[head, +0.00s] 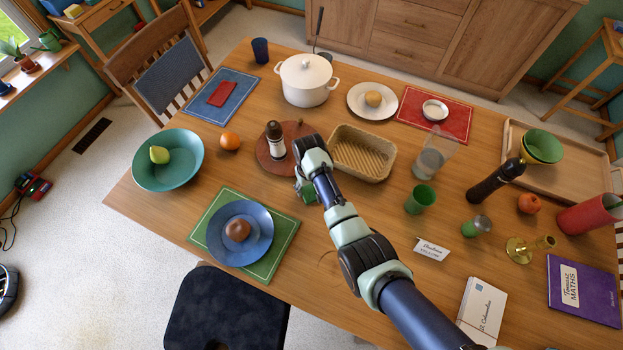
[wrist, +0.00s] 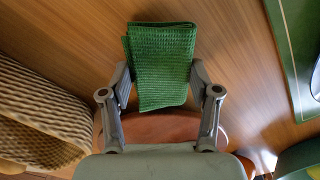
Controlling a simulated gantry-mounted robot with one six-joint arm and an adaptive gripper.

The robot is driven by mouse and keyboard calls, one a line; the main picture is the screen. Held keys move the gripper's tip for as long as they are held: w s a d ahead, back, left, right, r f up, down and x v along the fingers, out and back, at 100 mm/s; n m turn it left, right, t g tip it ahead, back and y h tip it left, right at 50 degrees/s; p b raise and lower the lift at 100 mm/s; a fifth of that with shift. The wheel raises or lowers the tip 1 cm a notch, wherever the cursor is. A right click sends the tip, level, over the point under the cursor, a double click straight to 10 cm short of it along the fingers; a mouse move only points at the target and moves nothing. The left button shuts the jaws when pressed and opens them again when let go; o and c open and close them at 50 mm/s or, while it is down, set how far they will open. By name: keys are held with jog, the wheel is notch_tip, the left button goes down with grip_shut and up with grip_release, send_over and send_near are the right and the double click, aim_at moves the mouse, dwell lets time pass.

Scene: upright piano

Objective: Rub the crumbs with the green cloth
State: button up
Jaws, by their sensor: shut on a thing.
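The folded green cloth (wrist: 162,62) has a ribbed weave and sits between the fingers of my gripper (wrist: 160,82) in the wrist view. My gripper is shut on it. In the head view my gripper (head: 304,188) is low over the middle of the wooden table, and a small green part of the cloth (head: 308,196) shows beneath it. I cannot tell whether the cloth touches the table. I cannot make out any crumbs in either view; the arm and cloth may hide them.
A round brown board (head: 265,160) with a pepper mill (head: 275,140) is close on the left, and a wicker basket (head: 362,172) is close on the right. A blue plate (head: 262,246) on a green mat (head: 203,232) is at front left. A green cup (head: 420,198) stands right.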

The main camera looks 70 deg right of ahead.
jog(key=shift+d+f+b, duration=0.15)
jog(key=shift+f+b, duration=0.15)
jog(key=shift+f, duration=0.05)
jog(key=d+b, duration=0.2)
jog(key=shift+s+d+f+b, duration=0.1)
jog(key=shift+d+f+b, duration=0.2)
jog(key=shift+b, duration=0.05)
jog(key=shift+d+r, duration=0.1)
jog(key=shift+r, duration=0.15)
jog(key=shift+d+p, duration=0.1)
jog(key=shift+p, duration=0.2)
jog(key=shift+a+r+p, duration=0.4)
jog(key=shift+r+p, duration=0.15)
jog(key=shift+p, duration=0.65)
jog(key=shift+a+p, duration=0.3)
jog(key=shift+p, duration=0.15)
jog(key=shift+a+f+p, duration=0.1)
jog(key=shift+a+p, duration=0.5)
jog(key=shift+a, duration=0.25)
jog(key=shift+a+f, duration=0.1)
jog(key=shift+f, duration=0.05)
notch_tip(320, 180, up, 6)
jog(key=p, duration=0.5)
jog(key=shift+p, duration=0.3)
